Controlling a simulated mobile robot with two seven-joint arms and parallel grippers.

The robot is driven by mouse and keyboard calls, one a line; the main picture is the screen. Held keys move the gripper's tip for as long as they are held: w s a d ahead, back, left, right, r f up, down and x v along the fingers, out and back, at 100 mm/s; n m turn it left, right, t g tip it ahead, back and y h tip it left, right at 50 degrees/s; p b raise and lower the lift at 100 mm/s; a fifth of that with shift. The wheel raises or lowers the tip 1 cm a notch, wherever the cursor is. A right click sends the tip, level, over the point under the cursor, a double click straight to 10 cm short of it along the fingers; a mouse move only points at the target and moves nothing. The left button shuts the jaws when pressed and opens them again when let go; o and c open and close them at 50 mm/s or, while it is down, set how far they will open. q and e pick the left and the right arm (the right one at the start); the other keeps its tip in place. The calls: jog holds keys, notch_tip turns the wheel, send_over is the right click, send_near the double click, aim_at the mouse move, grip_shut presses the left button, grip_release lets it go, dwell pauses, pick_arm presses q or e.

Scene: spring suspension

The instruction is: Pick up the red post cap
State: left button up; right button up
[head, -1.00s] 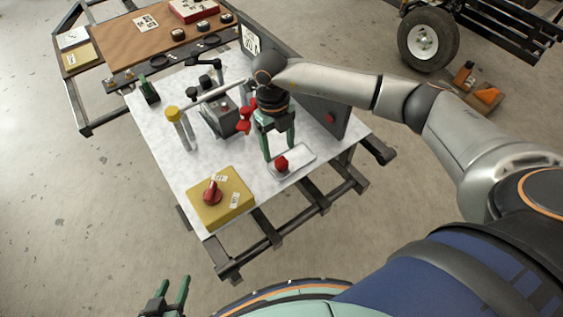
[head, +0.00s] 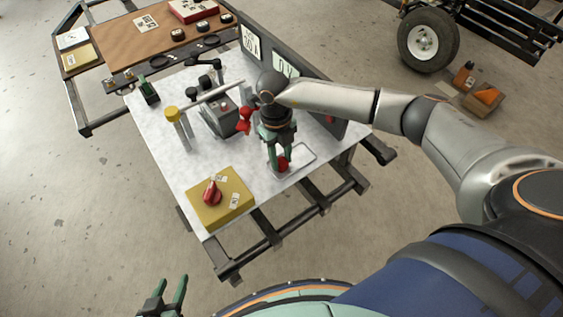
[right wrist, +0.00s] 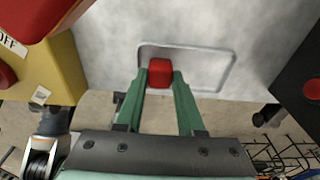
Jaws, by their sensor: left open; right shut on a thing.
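The red post cap (head: 283,164) sits at the shallow clear tray (head: 304,163) near the front edge of the bench. In the right wrist view the cap (right wrist: 160,73) is between the two green fingertips. My right gripper (head: 280,161) reaches down from above and is shut on the cap, which is at or just above the tray; I cannot tell if it still touches. The tray rim (right wrist: 228,70) shows around it in the wrist view. My left gripper (head: 168,292) is open and empty, low at the left, off the bench.
A yellow box with a red knob (head: 228,203) stands left of the tray. A post with a yellow cap (head: 173,114) and a grey clamp device (head: 217,118) stand farther back. A dark upright panel (head: 290,75) borders the right side. Bare bench top (head: 190,165) lies at the left.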

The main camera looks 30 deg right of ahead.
grip_shut()
jog(key=shift+r, duration=0.1)
